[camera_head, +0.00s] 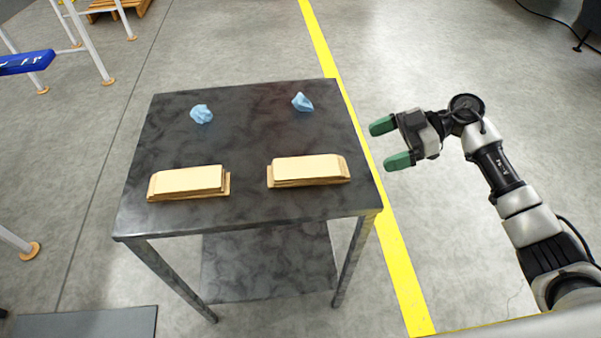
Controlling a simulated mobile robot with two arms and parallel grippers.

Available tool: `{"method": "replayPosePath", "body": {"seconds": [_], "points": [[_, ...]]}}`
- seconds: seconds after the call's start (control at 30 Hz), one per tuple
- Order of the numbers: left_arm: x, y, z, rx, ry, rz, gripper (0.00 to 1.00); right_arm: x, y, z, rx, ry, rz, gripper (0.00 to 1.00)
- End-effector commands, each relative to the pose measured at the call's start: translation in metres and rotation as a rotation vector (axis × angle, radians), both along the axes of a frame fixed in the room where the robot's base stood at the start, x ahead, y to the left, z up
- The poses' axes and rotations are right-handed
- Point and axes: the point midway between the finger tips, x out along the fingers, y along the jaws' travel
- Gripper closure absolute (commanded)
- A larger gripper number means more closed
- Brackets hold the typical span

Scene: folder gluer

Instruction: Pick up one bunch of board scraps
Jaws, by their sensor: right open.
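Two bunches of tan board scraps lie flat on a dark metal table (240,140). The left bunch (188,181) is near the table's front left. The right bunch (307,170) is near the front right. Each looks like several stacked flat pieces, slightly out of line. My right gripper (384,143), with green fingertips, is open and empty. In the picture it is just right of the table's right edge, apart from both bunches, and its fingers point left. My left gripper is not in view.
Two crumpled light-blue lumps, one left (201,114) and one right (302,102), lie on the table's far half. The table has a lower shelf (268,262). A yellow floor line (392,235) runs along its right side. A wooden pallet (118,8) is far left. The table's middle is clear.

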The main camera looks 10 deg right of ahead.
Motion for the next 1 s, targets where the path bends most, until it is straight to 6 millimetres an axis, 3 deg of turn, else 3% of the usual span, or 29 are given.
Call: {"method": "replayPosePath", "body": {"seconds": [0.13, 0.37, 0.63, 1.0], "points": [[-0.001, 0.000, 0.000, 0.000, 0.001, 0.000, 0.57, -0.002, 0.025, -0.010, 0.006, 0.001, 0.003, 0.06], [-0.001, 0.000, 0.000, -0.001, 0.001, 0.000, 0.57, -0.002, 0.042, -0.018, 0.006, 0.001, -0.001, 0.06], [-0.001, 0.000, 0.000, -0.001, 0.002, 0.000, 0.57, -0.008, 0.076, -0.035, 0.009, 0.000, -0.001, 0.06], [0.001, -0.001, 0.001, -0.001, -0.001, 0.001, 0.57, -0.008, 0.085, -0.038, 0.007, -0.001, -0.003, 0.08]]}}
